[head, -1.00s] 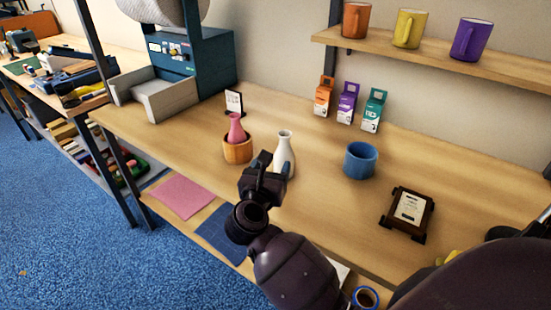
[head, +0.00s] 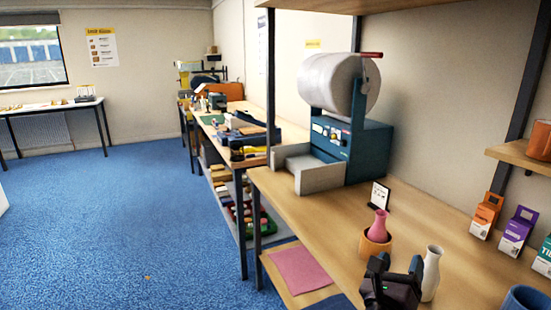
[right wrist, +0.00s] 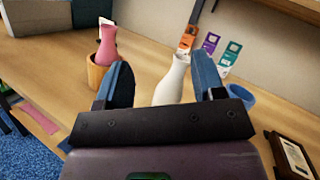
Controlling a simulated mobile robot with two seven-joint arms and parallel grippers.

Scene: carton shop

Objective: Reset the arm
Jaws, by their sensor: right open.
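My right gripper (head: 391,285) is at the bottom of the head view, over the front of the wooden workbench (head: 300,212). In the right wrist view its two blue-padded fingers (right wrist: 162,85) are spread apart with nothing held. A white vase (right wrist: 172,82) stands upright beyond the fingers and shows in the gap between them; it also shows just right of the gripper in the head view (head: 431,273). A pink vase (head: 378,226) stands in a wooden pot (head: 375,243) behind the gripper. My left gripper is in no view.
A teal machine with a large white roll (head: 340,83) and a grey tray (head: 309,169) stands at the bench's far end. Small cartons (head: 486,215) and a blue cup (head: 527,299) are at the right. Open blue floor (head: 120,220) lies to the left.

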